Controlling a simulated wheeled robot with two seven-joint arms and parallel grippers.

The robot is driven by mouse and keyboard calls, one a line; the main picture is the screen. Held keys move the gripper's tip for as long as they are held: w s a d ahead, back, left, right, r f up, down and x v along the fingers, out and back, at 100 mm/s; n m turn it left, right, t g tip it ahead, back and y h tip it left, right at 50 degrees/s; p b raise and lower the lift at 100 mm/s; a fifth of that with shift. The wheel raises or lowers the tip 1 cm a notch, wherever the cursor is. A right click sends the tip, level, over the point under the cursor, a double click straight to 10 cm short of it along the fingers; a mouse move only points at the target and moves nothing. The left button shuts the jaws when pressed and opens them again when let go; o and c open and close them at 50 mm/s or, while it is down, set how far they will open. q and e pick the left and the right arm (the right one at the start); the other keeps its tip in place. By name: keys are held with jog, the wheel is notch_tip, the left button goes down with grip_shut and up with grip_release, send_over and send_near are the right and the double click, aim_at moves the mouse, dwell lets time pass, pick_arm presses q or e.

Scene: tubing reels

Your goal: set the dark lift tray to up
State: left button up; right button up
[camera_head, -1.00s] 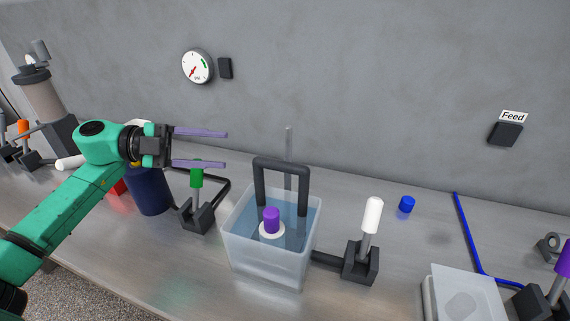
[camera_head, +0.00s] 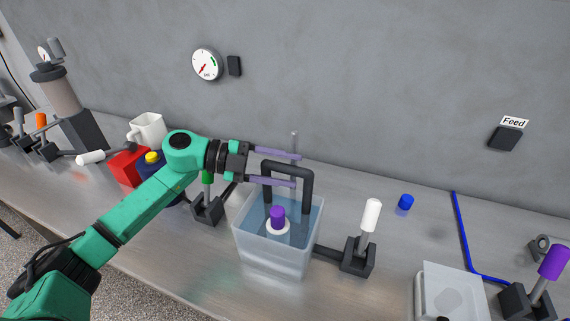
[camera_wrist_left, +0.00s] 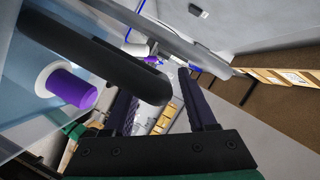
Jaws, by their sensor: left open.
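The dark lift tray shows as a dark upside-down U-shaped handle (camera_head: 287,166) rising from a clear, water-filled tank (camera_head: 272,258). A thin grey upright rod stands behind it. A purple-topped white piece (camera_head: 278,217) sits inside the tank, low between the handle's legs. The tray's base is not clear through the water. My left gripper (camera_head: 297,170) is open at the handle's top, its two purple fingers pointing right. In the left wrist view the dark handle bar (camera_wrist_left: 95,55) covers part of one finger. I cannot tell whether they touch. My right gripper is not in view.
A white-handled lever (camera_head: 370,216) stands right of the tank, and a green-handled lever (camera_head: 207,187) left of it, partly behind my arm. A blue cap (camera_head: 405,202) lies behind. A red box (camera_head: 127,166) and white mug (camera_head: 147,128) stand at left.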

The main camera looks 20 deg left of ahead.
pick_arm(q)
grip_shut()
dwell(1.4)
